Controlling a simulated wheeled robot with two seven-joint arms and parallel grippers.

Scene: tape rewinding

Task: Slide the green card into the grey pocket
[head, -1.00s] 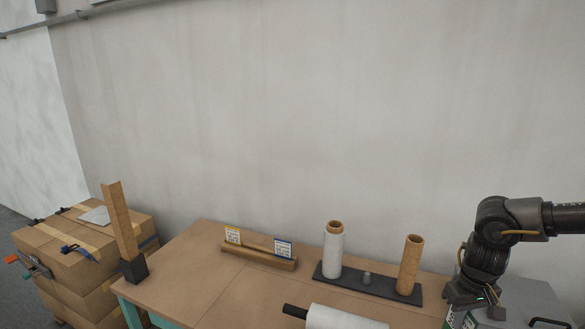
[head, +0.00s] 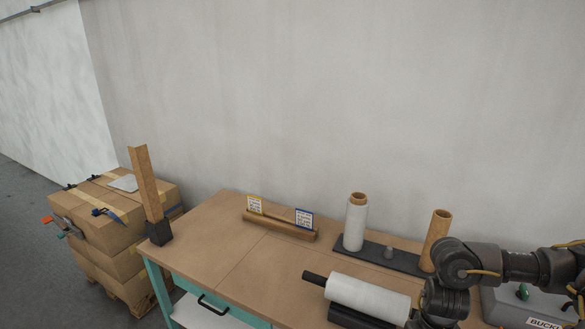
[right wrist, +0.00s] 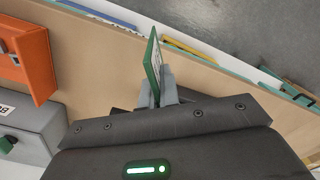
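The green card (right wrist: 153,67) shows nearly edge-on in the right wrist view, with a white printed face. It stands up between the grey fingertips of my right gripper (right wrist: 164,90), which is shut on it. In the head view my right arm comes in from the right and bends down over the front of the table; its fingers and the card are out of sight there. I cannot make out a grey pocket for certain in either view. My left gripper is not in view.
On the table (head: 222,232) are a wooden holder (head: 278,228) with two cards, a dark base with upright rolls (head: 356,222), and a lying white roll (head: 368,297). A grey box (head: 525,305) and orange object (right wrist: 27,57) stand right. Coloured strips line the edge.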

